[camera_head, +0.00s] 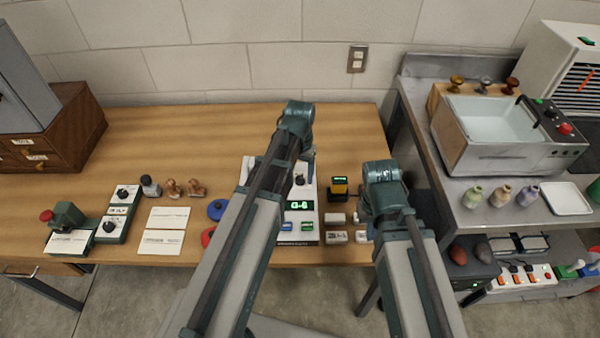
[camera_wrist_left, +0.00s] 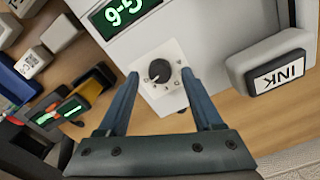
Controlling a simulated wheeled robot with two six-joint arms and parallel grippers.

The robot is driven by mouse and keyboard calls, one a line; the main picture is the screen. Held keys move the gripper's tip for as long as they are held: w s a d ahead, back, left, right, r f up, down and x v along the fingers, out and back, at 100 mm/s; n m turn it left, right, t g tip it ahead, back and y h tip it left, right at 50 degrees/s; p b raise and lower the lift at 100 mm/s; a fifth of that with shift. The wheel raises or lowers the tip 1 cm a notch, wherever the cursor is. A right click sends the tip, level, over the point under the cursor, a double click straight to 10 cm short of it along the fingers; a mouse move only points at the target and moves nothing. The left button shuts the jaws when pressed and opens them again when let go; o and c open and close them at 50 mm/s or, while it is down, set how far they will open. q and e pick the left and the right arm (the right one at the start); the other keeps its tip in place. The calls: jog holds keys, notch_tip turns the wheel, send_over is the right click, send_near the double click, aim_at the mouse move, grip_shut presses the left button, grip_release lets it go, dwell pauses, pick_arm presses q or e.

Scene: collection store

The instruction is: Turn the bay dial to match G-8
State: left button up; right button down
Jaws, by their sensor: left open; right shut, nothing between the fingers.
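The bay dial (camera_wrist_left: 160,72) is a small black knob on a white square plate with marks round it. It also shows in the head view (camera_head: 300,180), partly covered by my left arm. Its panel has a green display (camera_head: 300,205) that reads G-6; the same display (camera_wrist_left: 122,12) appears upside down in the left wrist view. My left gripper (camera_wrist_left: 160,74) is open, with one finger on each side of the dial and gaps between. My right gripper (camera_head: 364,208) is mostly hidden behind its own arm, right of the panel, shut and empty.
An INK block (camera_wrist_left: 275,72) lies beside the panel. A yellow and black device (camera_head: 339,188) and small labelled blocks stand right of it. Blue (camera_head: 217,209) and red discs lie left. A steel bench with a sink (camera_head: 490,130) stands at the right. The table's back is clear.

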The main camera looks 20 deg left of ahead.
aim_at(300, 178)
pick_arm(q)
notch_tip(300, 178, up, 13)
jog(key=p, duration=1.2)
pick_arm(e)
notch_tip(300, 178, up, 13)
pick_arm(q)
jog(key=shift+f, duration=0.15)
pick_arm(e)
jog(key=shift+f, duration=0.15)
